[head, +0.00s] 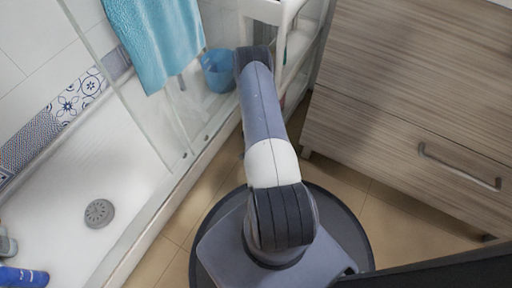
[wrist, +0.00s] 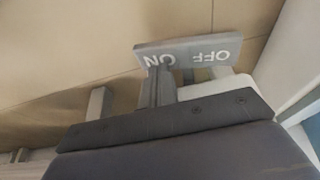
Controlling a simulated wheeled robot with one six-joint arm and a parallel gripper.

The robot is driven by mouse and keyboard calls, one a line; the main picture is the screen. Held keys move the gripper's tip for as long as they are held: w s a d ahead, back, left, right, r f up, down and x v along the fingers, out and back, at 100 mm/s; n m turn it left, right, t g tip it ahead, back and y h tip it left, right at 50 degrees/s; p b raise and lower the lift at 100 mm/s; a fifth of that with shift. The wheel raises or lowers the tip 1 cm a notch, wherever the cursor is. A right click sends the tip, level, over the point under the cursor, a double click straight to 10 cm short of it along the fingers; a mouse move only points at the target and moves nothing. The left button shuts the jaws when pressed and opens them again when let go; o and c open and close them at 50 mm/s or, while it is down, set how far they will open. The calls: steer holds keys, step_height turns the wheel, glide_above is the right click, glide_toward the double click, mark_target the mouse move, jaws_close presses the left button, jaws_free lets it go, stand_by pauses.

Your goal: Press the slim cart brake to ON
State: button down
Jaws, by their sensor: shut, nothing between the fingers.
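The slim cart (head: 288,12) is white and stands at the top middle of the head view, partly behind my arm. Its brake (wrist: 215,50) is a grey plate in the wrist view, with white ON and OFF lettering upside down. ON is on the left half and OFF on the right. My gripper (wrist: 160,72) is shut and empty, its dark fingers reaching up to the ON half and overlapping its lower edge. I cannot tell whether they touch it. In the head view my arm hides the gripper and the brake.
A wooden drawer cabinet (head: 400,75) stands close on the right of the cart. A glass shower wall and white shower tray (head: 60,215) are on the left. A blue bucket (head: 218,72) and turquoise towel (head: 160,40) are near the cart. Tan floor (wrist: 60,45) lies beyond the brake.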

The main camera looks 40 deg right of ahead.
step_height(320, 180, up, 7)
steer(key=p, duration=0.4)
steer(key=shift+p, duration=0.35)
steer(key=shift+f, duration=0.1)
step_height(320, 180, down, 7)
steer(key=b, duration=0.5)
stand_by(0.3)
steer(key=shift+r, duration=0.2)
